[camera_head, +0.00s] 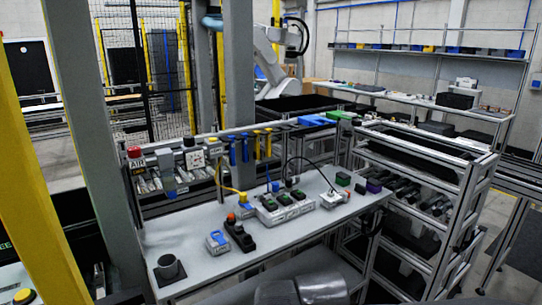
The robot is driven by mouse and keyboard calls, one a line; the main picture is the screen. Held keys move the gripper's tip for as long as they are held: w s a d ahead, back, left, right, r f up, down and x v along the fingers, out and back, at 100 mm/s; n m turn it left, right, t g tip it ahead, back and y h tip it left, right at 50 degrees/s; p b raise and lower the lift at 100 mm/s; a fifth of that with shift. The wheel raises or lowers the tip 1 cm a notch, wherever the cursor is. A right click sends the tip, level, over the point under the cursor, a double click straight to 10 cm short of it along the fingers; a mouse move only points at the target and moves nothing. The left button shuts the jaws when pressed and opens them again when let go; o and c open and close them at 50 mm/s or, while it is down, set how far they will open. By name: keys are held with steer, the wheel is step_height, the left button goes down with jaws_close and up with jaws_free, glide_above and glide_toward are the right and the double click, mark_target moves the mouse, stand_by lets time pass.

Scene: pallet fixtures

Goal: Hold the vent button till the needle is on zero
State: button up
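A white square box with a small dial-like face (195,160) is at the back left of the grey workbench (290,235). It looks like the gauge, but its needle is too small to read. A dark cap (189,142) sits on top of it. To its left is a box with an "AIR" label (137,163) and a red knob (135,151) on top. I cannot tell which of these is the vent button. My gripper is not in view; only dark grey arm parts show at the bottom edge, well apart from the gauge and knobs.
A dark cup (168,266) stands at the bench's front left. A blue-faced device (217,241), a black block (240,235) and grey fixtures (285,205) with cables fill the middle. A grey post (90,130) rises at the left. A rack (425,205) stands at the right.

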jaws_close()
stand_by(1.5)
